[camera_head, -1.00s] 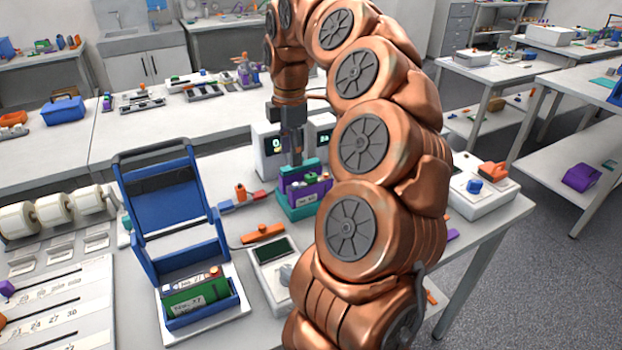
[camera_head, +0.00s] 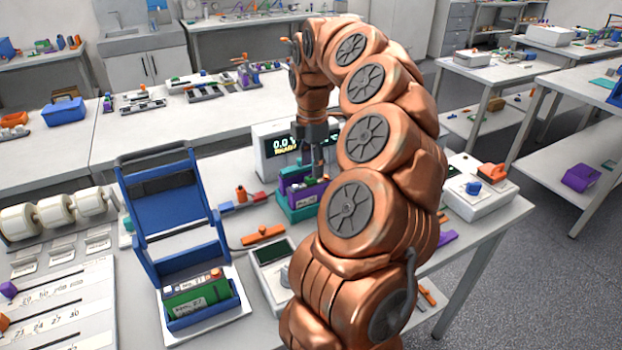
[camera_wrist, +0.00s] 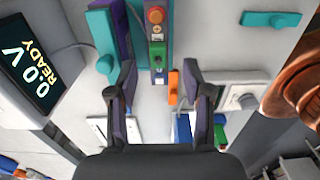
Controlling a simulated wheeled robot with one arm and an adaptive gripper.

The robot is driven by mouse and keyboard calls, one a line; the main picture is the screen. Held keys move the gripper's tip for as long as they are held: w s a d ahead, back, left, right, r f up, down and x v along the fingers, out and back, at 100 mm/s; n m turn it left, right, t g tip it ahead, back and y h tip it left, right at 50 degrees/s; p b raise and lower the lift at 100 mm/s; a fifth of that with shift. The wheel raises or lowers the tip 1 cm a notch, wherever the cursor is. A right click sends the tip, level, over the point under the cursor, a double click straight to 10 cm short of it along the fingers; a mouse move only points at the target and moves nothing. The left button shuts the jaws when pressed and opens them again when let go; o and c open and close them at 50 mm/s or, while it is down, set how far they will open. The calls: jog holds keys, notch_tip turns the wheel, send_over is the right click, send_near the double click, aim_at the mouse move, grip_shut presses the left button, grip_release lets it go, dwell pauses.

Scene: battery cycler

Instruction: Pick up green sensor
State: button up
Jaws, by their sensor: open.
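In the wrist view a small green block (camera_wrist: 157,54) sits on a narrow dark bar with an orange round knob and a plus mark. It looks like the green sensor, but I cannot be sure. My gripper (camera_wrist: 160,76) is open, its two dark fingers on either side of the bar's lower end, with nothing between them held. In the head view my gripper (camera_head: 318,168) points down at a teal holder (camera_head: 300,212) with purple parts in it. My arm hides some of the area to the right.
A blue open case (camera_head: 150,245) holds a green battery pack (camera_head: 197,297) to the left. A display unit (camera_head: 270,146) stands behind the holder. A grey meter (camera_head: 270,252) and an orange piece (camera_head: 262,235) lie in front. A white box (camera_head: 485,200) stands right.

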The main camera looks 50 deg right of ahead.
aim_at(311, 177)
jog(key=shift+w+f+p, duration=0.15)
jog(key=shift+f+p, duration=0.25)
jog(key=shift+f, duration=1.4)
jog(key=shift+c, duration=0.2)
grip_shut()
